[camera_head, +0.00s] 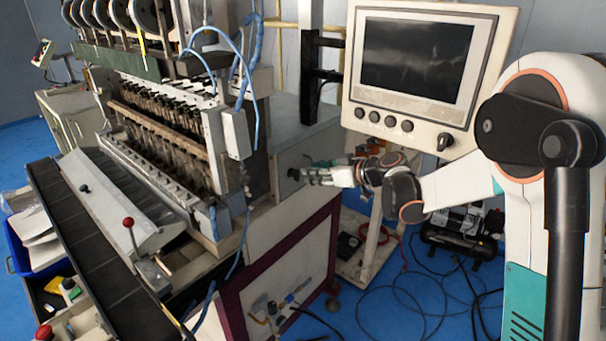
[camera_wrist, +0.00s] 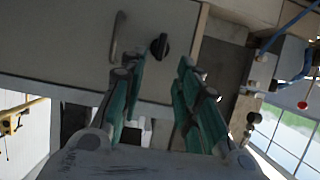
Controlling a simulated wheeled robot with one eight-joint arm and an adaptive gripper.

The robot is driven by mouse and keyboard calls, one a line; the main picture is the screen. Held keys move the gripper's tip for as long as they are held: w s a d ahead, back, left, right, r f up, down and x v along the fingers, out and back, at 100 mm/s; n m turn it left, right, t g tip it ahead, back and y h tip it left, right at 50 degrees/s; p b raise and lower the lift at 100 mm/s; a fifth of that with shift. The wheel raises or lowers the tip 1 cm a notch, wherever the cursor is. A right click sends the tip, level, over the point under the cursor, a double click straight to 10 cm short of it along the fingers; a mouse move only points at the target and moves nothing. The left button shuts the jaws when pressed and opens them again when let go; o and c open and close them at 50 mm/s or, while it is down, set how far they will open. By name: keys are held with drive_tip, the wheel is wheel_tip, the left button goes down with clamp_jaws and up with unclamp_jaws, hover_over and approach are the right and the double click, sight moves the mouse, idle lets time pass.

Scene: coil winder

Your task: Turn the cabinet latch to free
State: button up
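The cabinet latch is a small black knob (camera_wrist: 160,46) on a grey cabinet panel (camera_wrist: 60,40) in the wrist view. It also shows as a small dark shape (camera_head: 294,174) just left of my fingertips in the head view. A grey bar handle (camera_wrist: 118,37) sits left of the latch in the wrist view. My gripper (camera_wrist: 161,71) has its green-padded fingers spread apart, with nothing between them. The latch lies just beyond the fingertips, roughly in line with the gap. In the head view my gripper (camera_head: 314,174) reaches left toward the panel; contact cannot be told.
A control monitor (camera_head: 418,55) stands above and behind my arm. The coil winder (camera_head: 165,130) fills the left, with a red-knobbed lever (camera_head: 128,222) in front. A maroon-framed cabinet (camera_head: 285,245) stands below my gripper. Cables (camera_head: 400,300) lie on the blue floor.

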sight(299, 173)
drive_tip(key=b+x, duration=0.1)
drive_tip(key=x, duration=0.5)
drive_tip(key=shift+w+a+f+b, duration=0.25)
drive_tip(key=shift+b, duration=0.15)
clamp_jaws()
